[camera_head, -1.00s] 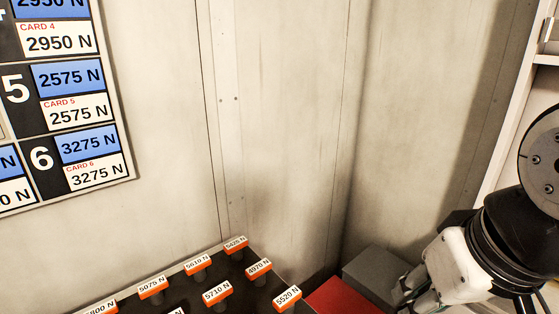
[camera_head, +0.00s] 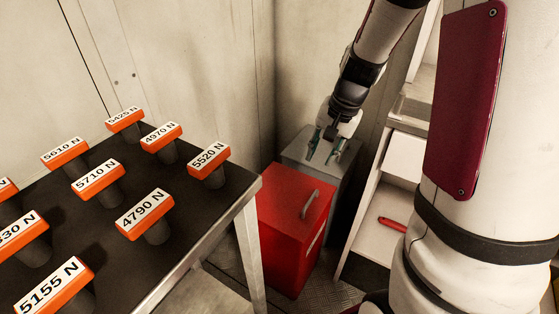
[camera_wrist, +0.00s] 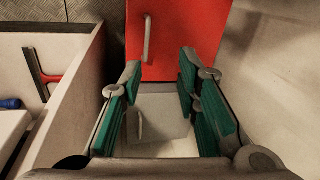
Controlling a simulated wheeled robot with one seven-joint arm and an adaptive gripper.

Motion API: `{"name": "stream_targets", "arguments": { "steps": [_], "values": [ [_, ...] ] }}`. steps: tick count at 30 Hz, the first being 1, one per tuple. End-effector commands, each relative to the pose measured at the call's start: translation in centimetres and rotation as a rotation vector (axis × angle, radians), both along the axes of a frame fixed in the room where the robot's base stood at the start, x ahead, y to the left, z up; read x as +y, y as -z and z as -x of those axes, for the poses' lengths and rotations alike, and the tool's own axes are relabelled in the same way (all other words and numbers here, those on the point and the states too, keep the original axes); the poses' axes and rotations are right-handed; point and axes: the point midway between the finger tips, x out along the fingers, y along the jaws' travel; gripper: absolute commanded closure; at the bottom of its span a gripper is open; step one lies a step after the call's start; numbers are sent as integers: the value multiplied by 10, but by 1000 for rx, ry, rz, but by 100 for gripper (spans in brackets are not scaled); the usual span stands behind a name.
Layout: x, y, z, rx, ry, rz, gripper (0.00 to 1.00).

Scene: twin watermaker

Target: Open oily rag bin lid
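A red bin (camera_head: 290,245) with a flat lid and a metal bar handle (camera_head: 311,204) stands on the floor, its lid shut. A grey bin (camera_head: 300,150) stands right behind it, also shut. My gripper (camera_head: 322,157) is open and empty above the grey bin. In the wrist view, my gripper's green-padded fingers (camera_wrist: 160,68) are spread over the grey lid (camera_wrist: 165,108), whose small handle (camera_wrist: 139,124) shows beside the left finger. The red lid (camera_wrist: 185,30) and its handle (camera_wrist: 147,40) lie beyond the fingertips. No contact with either handle shows.
A dark table (camera_head: 190,212) with several orange-labelled posts stands left of the red bin. White shelving (camera_head: 375,225) holding a red tool (camera_head: 392,224) stands close on the right. Walls close off the back. A strip of floor shows around the red bin's base.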

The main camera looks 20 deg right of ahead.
Motion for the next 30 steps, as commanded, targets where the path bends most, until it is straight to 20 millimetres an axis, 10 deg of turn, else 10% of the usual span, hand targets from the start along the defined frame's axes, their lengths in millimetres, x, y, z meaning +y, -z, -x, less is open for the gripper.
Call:
{"name": "stream_targets", "arguments": {
  "steps": [4, 30],
  "values": [
    [-22, 55, -12, 31, 82, -4, 70],
    [-18, 186, -33, 41, 117, -4, 70]
  ]
}}
